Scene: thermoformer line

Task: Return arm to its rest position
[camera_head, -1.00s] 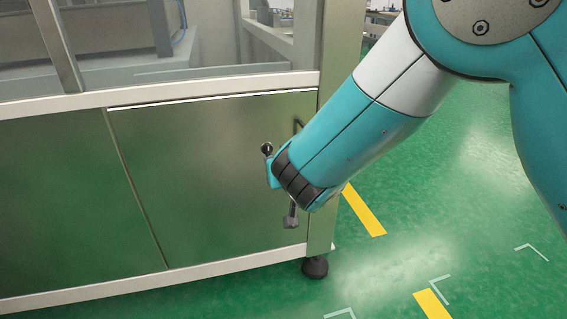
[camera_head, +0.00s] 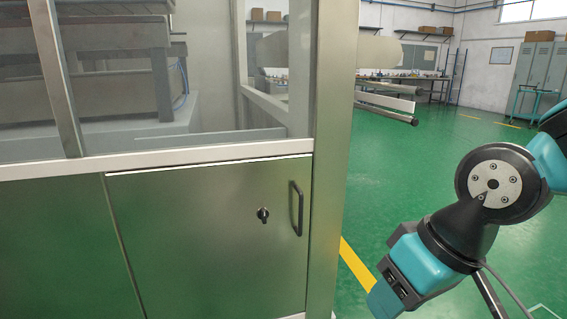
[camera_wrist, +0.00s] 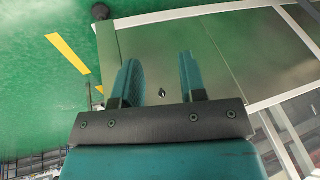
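My teal arm is at the right of the head view, folded, with its end to the right of the machine's base cabinet and clear of it. In the wrist view my gripper (camera_wrist: 158,68) has its two teal fingers apart with nothing held between them. The fingers point towards the cabinet, and a small dark key or knob (camera_wrist: 162,92) shows beyond the gap. In the head view the fingertips are not clearly visible.
The metal cabinet door (camera_head: 215,240) looks shut. It bears a dark handle (camera_head: 296,208) and a key or knob (camera_head: 263,215). Green floor (camera_head: 400,165) lies open to the right. Rolls (camera_head: 380,52), a far workbench and grey lockers (camera_head: 535,75) stand behind.

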